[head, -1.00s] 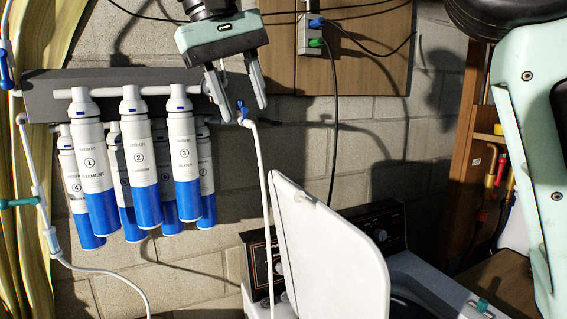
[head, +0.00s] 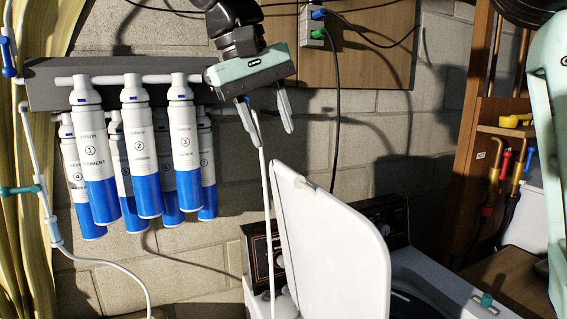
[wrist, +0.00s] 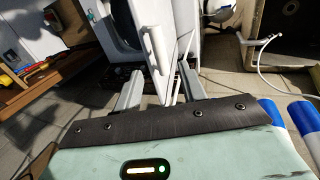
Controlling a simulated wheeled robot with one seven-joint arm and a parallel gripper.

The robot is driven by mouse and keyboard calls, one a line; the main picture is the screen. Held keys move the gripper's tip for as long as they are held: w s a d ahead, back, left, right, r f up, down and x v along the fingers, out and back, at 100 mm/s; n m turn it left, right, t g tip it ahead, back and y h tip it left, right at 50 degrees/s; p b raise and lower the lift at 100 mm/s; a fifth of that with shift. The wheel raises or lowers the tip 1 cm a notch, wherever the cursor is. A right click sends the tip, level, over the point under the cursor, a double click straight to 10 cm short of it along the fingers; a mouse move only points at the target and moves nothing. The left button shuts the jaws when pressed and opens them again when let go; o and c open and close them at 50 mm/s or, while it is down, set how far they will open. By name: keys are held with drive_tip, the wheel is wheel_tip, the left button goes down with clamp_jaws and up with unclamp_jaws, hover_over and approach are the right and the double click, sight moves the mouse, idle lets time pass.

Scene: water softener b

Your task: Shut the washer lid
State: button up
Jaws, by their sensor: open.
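The white washer lid (head: 330,250) stands open, raised steeply above the washer (head: 440,285) in the lower middle of the head view. My gripper (head: 267,120) is above the lid's upper left corner, apart from it, with its fingers spread, pointing down and empty. In the wrist view my gripper (wrist: 157,85) shows its two fingers apart, with the lid's white edge (wrist: 155,50) beyond and between them. The lid hides part of the washer's control panel and its opening.
Several blue and white filter cartridges (head: 140,160) hang on the wall at left. A thin white hose (head: 267,220) runs down beside the lid. A wooden shelf unit (head: 490,130) with pipes stands at right. A wooden board (head: 350,60) is on the wall behind.

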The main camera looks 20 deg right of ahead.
sight(287, 168)
drive_tip(key=x, duration=0.7)
drive_tip(key=shift+p, duration=0.35)
clamp_jaws()
drive_tip(key=shift+r, duration=0.1)
